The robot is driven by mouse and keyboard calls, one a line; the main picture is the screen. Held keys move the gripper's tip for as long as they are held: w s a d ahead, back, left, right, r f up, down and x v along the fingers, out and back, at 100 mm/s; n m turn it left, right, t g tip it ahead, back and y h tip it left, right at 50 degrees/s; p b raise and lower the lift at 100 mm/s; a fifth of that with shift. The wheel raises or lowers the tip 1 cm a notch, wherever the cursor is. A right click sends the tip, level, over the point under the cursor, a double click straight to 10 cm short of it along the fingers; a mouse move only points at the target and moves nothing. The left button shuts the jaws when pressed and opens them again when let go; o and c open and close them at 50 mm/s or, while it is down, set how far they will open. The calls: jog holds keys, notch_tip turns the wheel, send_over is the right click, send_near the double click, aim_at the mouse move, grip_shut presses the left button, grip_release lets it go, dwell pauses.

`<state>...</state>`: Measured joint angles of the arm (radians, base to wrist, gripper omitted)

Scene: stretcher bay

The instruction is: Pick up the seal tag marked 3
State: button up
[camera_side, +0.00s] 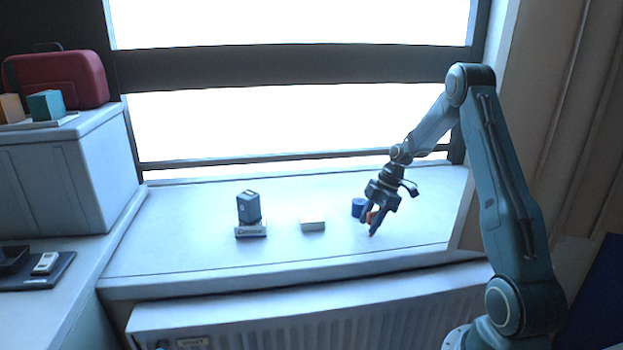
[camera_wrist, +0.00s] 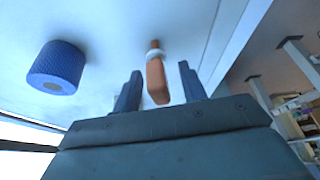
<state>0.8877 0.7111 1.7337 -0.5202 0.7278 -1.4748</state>
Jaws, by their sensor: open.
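An orange tag-like piece with a pale ring around it (camera_wrist: 156,80) shows in the wrist view between the two fingers of my gripper (camera_wrist: 159,72), apart from both. No number is readable on it, so I cannot tell whether it is marked 3. In the side view a small reddish-orange bit of it (camera_side: 373,217) shows behind my gripper (camera_side: 368,227), which points down close above the sill. The fingers are open and hold nothing.
A blue cylinder (camera_side: 357,207) stands just left of my gripper and also shows in the wrist view (camera_wrist: 57,66). A pale block (camera_side: 312,224) lies further left, then a dark box (camera_side: 248,207) on a light base (camera_side: 251,230). The sill (camera_side: 190,225) is otherwise clear.

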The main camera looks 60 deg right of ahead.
jog(key=shift+c, duration=0.2)
grip_shut()
jog(key=shift+r, duration=0.15)
notch_tip(320, 180, up, 20)
dwell(0.7)
dwell(0.5)
